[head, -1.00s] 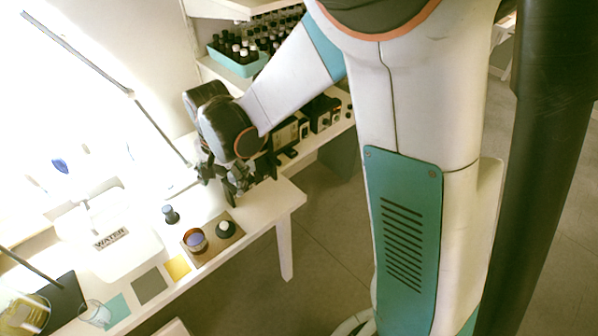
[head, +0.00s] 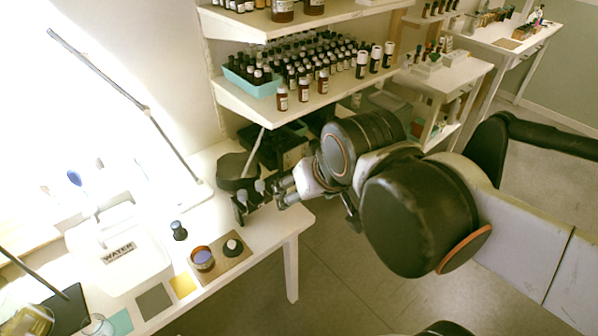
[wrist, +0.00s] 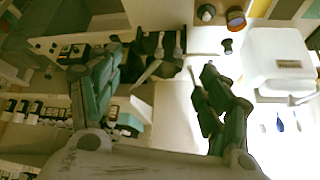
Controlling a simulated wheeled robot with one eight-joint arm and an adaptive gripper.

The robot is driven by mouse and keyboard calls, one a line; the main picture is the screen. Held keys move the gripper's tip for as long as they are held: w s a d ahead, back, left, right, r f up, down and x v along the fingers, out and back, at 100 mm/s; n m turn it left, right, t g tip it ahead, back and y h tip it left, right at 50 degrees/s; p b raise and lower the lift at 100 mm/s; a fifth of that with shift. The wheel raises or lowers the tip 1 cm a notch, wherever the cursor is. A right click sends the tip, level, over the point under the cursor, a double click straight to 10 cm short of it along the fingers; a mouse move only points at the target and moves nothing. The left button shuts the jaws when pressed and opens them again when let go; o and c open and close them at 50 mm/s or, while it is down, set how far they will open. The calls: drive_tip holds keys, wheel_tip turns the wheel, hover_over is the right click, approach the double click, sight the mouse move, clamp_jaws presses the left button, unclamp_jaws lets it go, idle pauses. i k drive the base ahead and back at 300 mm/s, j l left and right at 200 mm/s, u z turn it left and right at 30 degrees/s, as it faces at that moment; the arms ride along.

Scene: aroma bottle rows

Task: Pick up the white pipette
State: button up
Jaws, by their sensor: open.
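My gripper (head: 250,198) is over the right end of the white table in the head view, with its fingers pointing left. In the wrist view it (wrist: 156,72) is open, with its two dark jointed fingers wide apart and nothing between them clearly held. I cannot make out the white pipette for certain. A thin pale stick (head: 254,150) rises beside a dark rounded object (head: 237,168) behind the gripper. In the wrist view, dark upright items (wrist: 160,44) stand between and beyond the fingers.
A white WATER tank (head: 118,245), a small dark bottle (head: 179,231), an amber jar (head: 202,258) and a black-topped item (head: 232,246) stand on the table. A shelf (head: 250,106) with a teal tray (head: 250,84) and many bottles hangs above. A thin lamp arm (head: 100,75) leans at left.

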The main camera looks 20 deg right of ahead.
sight(46, 189)
drive_tip(key=u, duration=1.3)
